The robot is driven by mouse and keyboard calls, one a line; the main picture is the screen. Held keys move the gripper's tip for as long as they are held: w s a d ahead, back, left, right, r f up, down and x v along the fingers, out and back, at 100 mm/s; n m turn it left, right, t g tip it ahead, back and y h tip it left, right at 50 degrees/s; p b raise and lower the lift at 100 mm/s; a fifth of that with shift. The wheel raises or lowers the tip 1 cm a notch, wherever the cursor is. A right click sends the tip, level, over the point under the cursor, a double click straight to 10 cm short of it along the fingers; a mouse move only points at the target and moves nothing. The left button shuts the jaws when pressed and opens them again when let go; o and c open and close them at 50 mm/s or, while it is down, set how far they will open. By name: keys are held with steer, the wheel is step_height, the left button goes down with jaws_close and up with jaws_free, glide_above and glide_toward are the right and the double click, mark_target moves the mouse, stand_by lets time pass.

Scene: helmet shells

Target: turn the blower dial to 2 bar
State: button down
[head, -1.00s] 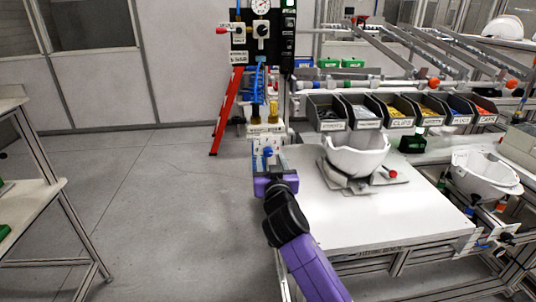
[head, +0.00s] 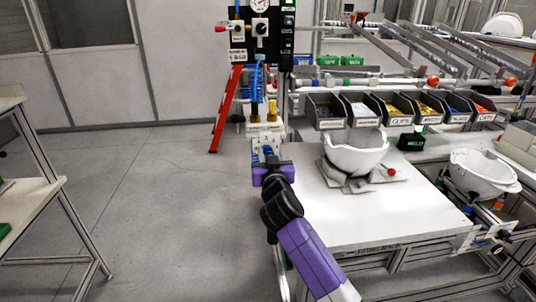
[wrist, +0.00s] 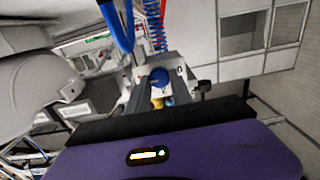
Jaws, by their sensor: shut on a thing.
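The blue dial (wrist: 160,76) sits on the front of a small pale unit; in the wrist view it lies between my fingertips. In the head view the dial (head: 267,150) is partly hidden by my gripper, below a pale box at the table's far left corner. My gripper (head: 268,159) has a purple body and reaches away from me to this unit. In the wrist view my gripper (wrist: 160,85) shows two dark fingers, one on each side of the dial, shut on it. I cannot read the dial's scale or setting.
A black panel (head: 250,48) with a round gauge (head: 260,4) stands behind, and blue hoses hang below it. A red ladder (head: 227,108) leans at its left. A white table (head: 350,220) with a white helmet shell (head: 355,155) lies right.

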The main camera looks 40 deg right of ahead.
steer(key=shift+n, duration=0.3)
steer(key=n, duration=0.4)
steer(key=shift+r, duration=0.1)
steer(key=n+p, duration=0.2)
steer(key=n, duration=0.2)
steer(key=shift+a+n, duration=0.1)
steer(key=shift+n, duration=0.3)
steer(key=n+p, duration=0.1)
steer(key=n, duration=0.3)
steer(key=shift+w+n+p, duration=0.1)
steer(key=shift+n+p, duration=0.2)
steer(key=shift+p, duration=0.1)
steer(key=shift+a+n+p, duration=0.1)
steer(key=shift+n+p, duration=0.75)
steer(key=shift+n, duration=1.05)
steer(key=shift+f, duration=0.2)
steer(key=c, duration=1.1)
jaws_free()
steer(key=shift+c, duration=0.2)
